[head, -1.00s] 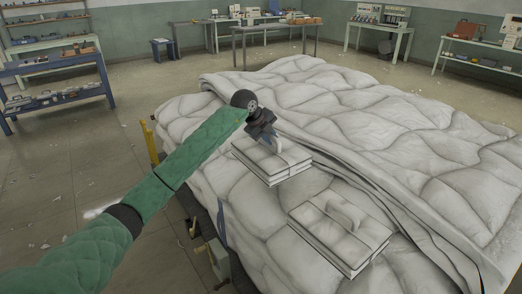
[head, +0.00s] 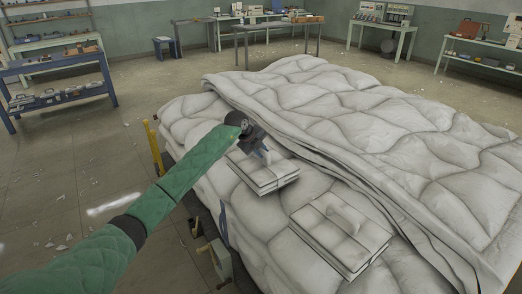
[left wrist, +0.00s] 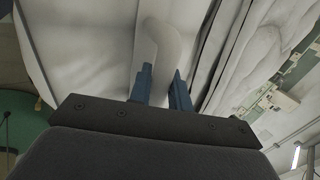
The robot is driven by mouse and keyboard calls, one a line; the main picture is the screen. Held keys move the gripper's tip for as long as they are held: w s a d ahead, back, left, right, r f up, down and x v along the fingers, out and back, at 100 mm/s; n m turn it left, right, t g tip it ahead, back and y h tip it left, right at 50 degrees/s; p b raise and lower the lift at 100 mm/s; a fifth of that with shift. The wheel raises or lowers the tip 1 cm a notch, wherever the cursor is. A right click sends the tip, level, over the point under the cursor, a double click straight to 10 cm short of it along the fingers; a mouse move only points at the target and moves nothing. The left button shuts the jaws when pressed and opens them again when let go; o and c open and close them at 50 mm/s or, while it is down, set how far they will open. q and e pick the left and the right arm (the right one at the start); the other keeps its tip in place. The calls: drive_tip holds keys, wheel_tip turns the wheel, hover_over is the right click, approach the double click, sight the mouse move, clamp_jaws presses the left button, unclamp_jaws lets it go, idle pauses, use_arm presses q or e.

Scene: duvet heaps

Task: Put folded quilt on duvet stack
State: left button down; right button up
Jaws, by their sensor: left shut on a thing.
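A white folded quilt (head: 262,174) with a loop handle on top is at the left part of the white duvet stack (head: 330,100). My left gripper (head: 265,155) is shut on its handle from above. In the left wrist view the pale handle (left wrist: 163,45) stands between the blue fingers (left wrist: 164,88), over the quilt's white top. I cannot tell whether the quilt touches the duvet below it. A second folded quilt (head: 345,247) with a similar handle lies on the stack, nearer and to the right. My right gripper is not in view.
A thick folded-back duvet edge (head: 325,160) runs diagonally right of both quilts. A yellow post (head: 155,150) and a small grey-green box (head: 218,262) stand by the stack's left side. The floor at left is open; shelves and tables line the far walls.

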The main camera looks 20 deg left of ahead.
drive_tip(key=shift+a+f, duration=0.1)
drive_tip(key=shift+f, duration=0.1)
use_arm(q)
drive_tip(key=c, duration=1.3)
unclamp_jaws()
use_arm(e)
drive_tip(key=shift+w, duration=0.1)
use_arm(q)
drive_tip(key=shift+a+r, duration=0.1)
drive_tip(key=shift+r, duration=0.05)
drive_tip(key=shift+s+a+r, duration=0.2)
drive_tip(key=shift+s+r, duration=0.05)
drive_tip(key=shift+r, duration=0.05)
drive_tip(key=b+v, duration=0.2)
drive_tip(key=v, duration=0.9)
drive_tip(key=shift+b, duration=0.3)
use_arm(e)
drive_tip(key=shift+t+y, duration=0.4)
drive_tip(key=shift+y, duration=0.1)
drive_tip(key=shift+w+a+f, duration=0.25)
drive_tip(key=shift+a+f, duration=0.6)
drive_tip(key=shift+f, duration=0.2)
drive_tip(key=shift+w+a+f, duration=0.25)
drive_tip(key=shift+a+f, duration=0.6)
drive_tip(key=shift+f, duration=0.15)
use_arm(q)
drive_tip(key=shift+d, duration=0.1)
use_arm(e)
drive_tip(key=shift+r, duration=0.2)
